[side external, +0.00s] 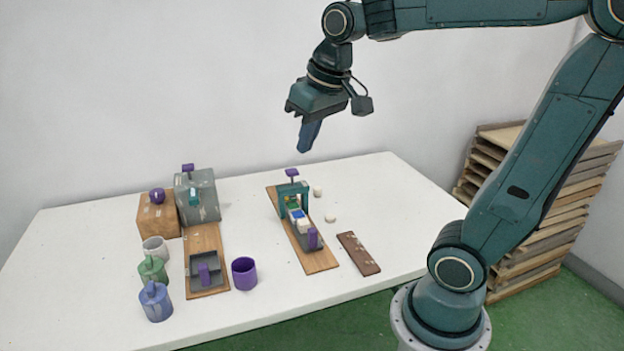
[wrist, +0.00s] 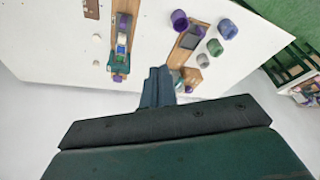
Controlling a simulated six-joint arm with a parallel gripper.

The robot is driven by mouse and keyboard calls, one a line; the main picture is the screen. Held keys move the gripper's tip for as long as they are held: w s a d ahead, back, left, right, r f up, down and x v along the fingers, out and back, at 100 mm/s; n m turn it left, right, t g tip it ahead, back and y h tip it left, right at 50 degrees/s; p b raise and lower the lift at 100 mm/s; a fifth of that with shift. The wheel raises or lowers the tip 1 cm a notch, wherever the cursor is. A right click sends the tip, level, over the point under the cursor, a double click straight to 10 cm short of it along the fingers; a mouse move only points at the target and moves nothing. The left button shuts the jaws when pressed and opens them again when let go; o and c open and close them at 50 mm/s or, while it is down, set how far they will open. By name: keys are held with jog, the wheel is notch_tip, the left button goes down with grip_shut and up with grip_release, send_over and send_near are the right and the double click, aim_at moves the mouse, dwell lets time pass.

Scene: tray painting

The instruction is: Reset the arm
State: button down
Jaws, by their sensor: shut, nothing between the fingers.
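My gripper (side external: 309,136) hangs high above the back part of the white table (side external: 110,230) in the side external view. Its fingers point down, are shut and hold nothing. In the wrist view my gripper (wrist: 158,72) shows shut in the middle, with the table below it. Nothing touches the fingers.
A board with a green arch (side external: 292,198) and small blocks stands mid-table, beside a brown bar (side external: 358,253). To the left are a grey box (side external: 197,196), a wooden block (side external: 158,217), a dark tray (side external: 203,272), a purple cup (side external: 244,273) and several mugs. Pallets (side external: 540,220) stand right.

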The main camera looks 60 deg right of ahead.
jog(key=s+a+f+n+t, duration=0.1)
jog(key=s+a+f, duration=0.1)
jog(key=s, duration=0.3)
jog(key=s+a+f+n, duration=0.1)
jog(key=s+a+f, duration=0.1)
jog(key=s, duration=0.3)
jog(key=shift+s+a+n+t+y, duration=0.3)
jog(key=shift+a+n+t, duration=0.1)
jog(key=shift+a, duration=0.2)
